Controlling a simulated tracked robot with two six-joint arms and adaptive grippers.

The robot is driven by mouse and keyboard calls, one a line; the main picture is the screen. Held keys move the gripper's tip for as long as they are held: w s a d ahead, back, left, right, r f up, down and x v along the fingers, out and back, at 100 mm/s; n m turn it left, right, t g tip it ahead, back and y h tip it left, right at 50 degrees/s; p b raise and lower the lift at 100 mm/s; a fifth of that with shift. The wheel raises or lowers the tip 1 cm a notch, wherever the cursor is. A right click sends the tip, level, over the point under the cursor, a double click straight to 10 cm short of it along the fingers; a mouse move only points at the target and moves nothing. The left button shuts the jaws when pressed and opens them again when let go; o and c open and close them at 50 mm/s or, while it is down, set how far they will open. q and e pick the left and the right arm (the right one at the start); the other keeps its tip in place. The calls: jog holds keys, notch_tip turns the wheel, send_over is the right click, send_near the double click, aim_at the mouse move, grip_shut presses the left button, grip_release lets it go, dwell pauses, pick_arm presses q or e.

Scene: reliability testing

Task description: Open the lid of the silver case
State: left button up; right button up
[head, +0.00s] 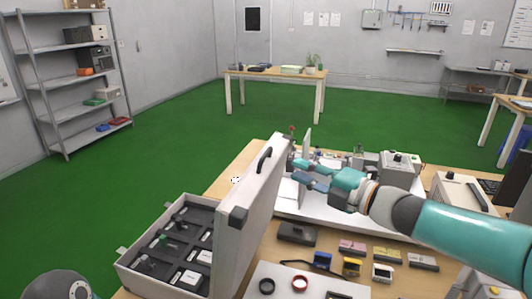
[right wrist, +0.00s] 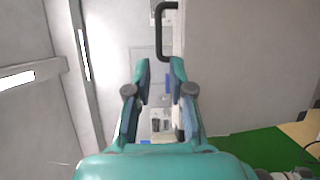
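The silver case (head: 128,262) sits at the table's front left with its lid (head: 253,210) raised nearly upright. Dark foam inside holds several small parts. A black handle (head: 264,160) is on the lid's narrow side; it also shows in the right wrist view (right wrist: 159,32), beyond the fingertips. My right gripper (head: 297,171) is just right of the lid's upper part, fingers apart, with nothing visibly held. Its fingers show a gap in the right wrist view (right wrist: 160,68). Whether it touches the lid is unclear. My left gripper is out of view.
A grey instrument (head: 400,168) stands on a white board behind my right gripper. A light panel (head: 300,282) with rings lies in front.

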aim_at(265, 157)
jog(key=p+x, duration=0.3)
jog(key=x, duration=0.7)
jog(key=shift+w+a, duration=0.25)
jog(key=shift+w, duration=0.1)
grip_shut()
jog(key=shift+f, duration=0.1)
